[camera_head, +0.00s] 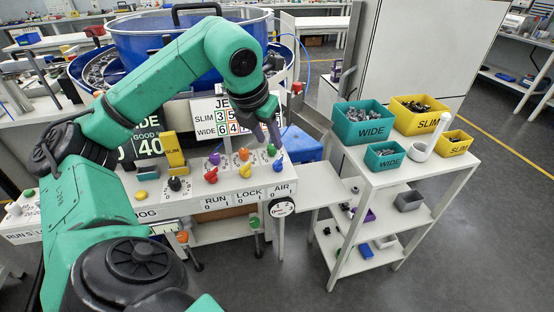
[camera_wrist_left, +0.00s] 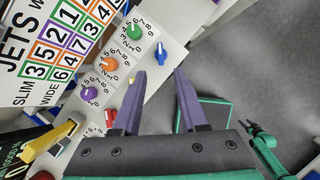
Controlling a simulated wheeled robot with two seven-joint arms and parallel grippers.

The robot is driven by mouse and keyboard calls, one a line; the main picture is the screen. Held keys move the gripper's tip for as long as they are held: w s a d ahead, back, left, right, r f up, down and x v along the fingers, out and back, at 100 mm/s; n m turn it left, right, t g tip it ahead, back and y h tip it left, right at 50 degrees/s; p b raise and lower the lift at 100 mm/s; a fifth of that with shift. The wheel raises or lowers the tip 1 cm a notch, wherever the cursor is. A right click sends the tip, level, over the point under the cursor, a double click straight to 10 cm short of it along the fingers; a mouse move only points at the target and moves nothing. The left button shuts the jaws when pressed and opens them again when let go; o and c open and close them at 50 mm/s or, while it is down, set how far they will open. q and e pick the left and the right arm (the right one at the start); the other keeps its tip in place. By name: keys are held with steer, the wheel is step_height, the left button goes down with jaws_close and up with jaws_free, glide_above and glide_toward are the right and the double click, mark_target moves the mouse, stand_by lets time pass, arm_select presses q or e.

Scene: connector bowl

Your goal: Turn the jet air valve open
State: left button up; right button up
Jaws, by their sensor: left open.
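The blue knob (camera_head: 278,167) sits above the AIR label at the right end of the control panel. It also shows in the left wrist view (camera_wrist_left: 161,53), with its pointer upright in that picture. I take it for the jet air valve. My left gripper (camera_head: 269,131) hangs over the panel's right end, just above and behind the blue knob. Its two purple-grey fingers (camera_wrist_left: 158,98) are open, with nothing between them. They are apart from the blue knob, and the left finger covers part of the panel. My right arm's small, unclear end (camera_wrist_left: 250,126) shows at the lower right.
Green (camera_head: 271,150), orange (camera_head: 244,154) and purple (camera_head: 214,158) knobs stand close behind the yellow (camera_head: 247,168) and red (camera_head: 210,175) ones. The jets sign (camera_head: 207,117) rises behind. A white cart (camera_head: 400,179) with bins stands to the right.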

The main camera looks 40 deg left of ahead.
mark_target(277, 160)
arm_select(q)
steer(key=x, duration=0.8)
steer(key=shift+w+f, duration=0.15)
steer(key=shift+f, duration=0.25)
jaws_close()
